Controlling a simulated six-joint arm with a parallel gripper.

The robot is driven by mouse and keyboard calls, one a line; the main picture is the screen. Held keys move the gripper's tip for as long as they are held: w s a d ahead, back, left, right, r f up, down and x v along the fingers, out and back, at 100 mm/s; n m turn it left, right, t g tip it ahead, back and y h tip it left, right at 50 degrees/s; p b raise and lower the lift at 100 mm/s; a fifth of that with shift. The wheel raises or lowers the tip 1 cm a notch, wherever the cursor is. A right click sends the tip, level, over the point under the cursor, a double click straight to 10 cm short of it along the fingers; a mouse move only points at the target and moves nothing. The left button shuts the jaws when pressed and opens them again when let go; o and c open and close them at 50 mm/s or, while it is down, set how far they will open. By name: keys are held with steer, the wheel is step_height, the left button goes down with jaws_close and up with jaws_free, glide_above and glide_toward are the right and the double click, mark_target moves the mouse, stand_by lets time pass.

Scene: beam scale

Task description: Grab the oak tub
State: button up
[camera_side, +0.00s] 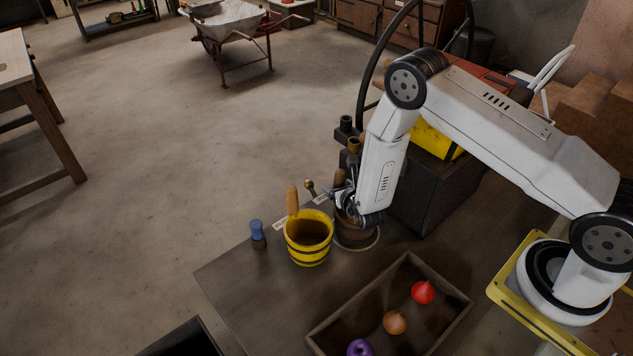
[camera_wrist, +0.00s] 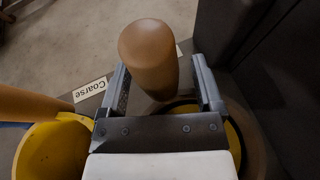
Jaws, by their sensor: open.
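The oak tub (camera_side: 356,236) is a brown wooden tub on the bench, right of a yellow tub, and my gripper partly covers it. A rounded wooden handle rises from it and shows large in the wrist view (camera_wrist: 149,50). My gripper (camera_side: 347,207) is above the oak tub. In the wrist view my gripper (camera_wrist: 161,78) is open, with one finger on each side of the handle. Gaps show beside the handle near its top; contact lower down cannot be told. The yellow tub (camera_side: 308,257) has dark bands and an upright wooden handle. It also shows in the wrist view (camera_wrist: 52,150).
A blue-topped item (camera_side: 258,234) stands left of the yellow tub. An open wooden tray (camera_side: 332,327) holds red, orange and purple pieces in front. A dark block (camera_side: 432,192) stands close behind the oak tub. A "Coarse" label (camera_wrist: 90,89) lies by the tubs.

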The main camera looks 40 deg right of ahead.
stand_by(0.3)
jaws_close()
stand_by(1.3)
